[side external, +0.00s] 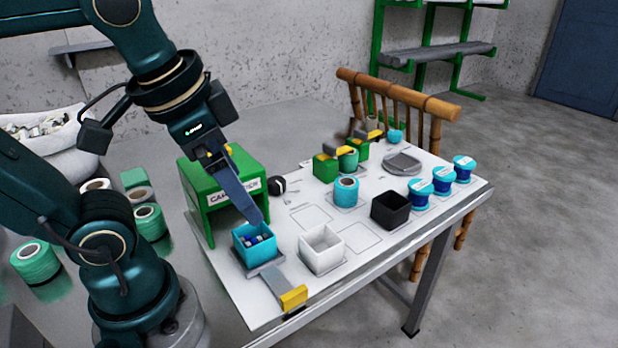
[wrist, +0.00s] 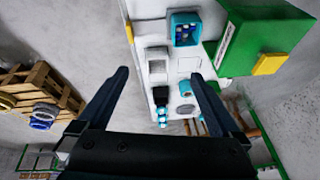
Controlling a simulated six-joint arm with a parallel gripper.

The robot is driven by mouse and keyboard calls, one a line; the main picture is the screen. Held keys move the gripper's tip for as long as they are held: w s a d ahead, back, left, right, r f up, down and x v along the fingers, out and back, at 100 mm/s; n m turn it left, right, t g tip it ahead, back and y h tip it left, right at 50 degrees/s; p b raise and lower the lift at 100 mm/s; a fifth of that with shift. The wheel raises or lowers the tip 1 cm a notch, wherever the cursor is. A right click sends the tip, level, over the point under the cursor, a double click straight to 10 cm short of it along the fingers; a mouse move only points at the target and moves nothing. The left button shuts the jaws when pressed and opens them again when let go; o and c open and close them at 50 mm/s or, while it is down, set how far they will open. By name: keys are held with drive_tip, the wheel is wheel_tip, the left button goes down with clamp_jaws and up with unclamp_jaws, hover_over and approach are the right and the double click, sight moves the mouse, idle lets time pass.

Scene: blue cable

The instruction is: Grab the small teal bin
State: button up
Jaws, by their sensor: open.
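The small teal bin (side external: 240,252) stands near the front left of the white table, with several small dark and blue items inside. In the wrist view the teal bin (wrist: 174,31) is at the top, right of centre and beyond the fingertips. My gripper (side external: 259,217) points down, and its fingertips appear close to the bin's rear rim in the side view. The exact gap cannot be told. In the wrist view my gripper (wrist: 160,74) has its two fingers spread apart with nothing between them. The bin is not between the fingers.
A green labelled box (side external: 222,188) stands right behind the teal bin. A white bin (side external: 322,252) is to its right, then a black bin (side external: 391,211) and blue spools (side external: 443,180). A grey strip with a yellow end (side external: 293,297) lies in front.

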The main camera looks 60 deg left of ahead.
sight(248, 233)
drive_tip(key=w+a+r+m+g+y, duration=0.1)
drive_tip(key=w+a+m+g+y, duration=0.4)
drive_tip(key=m+y, duration=0.95)
drive_tip(key=shift+m+t+h, duration=0.3)
drive_tip(key=shift+m+h, duration=0.55)
drive_tip(key=shift+h, duration=0.1)
drive_tip(key=f, duration=1.2)
drive_tip(key=a+f, duration=0.1)
drive_tip(key=f, duration=0.5)
drive_tip(key=shift+s, duration=0.4)
drive_tip(key=shift+x, duration=2.6)
drive_tip(key=c, duration=1.3)
drive_tip(key=shift+c, duration=0.2)
drive_tip(key=shift+r, duration=0.1)
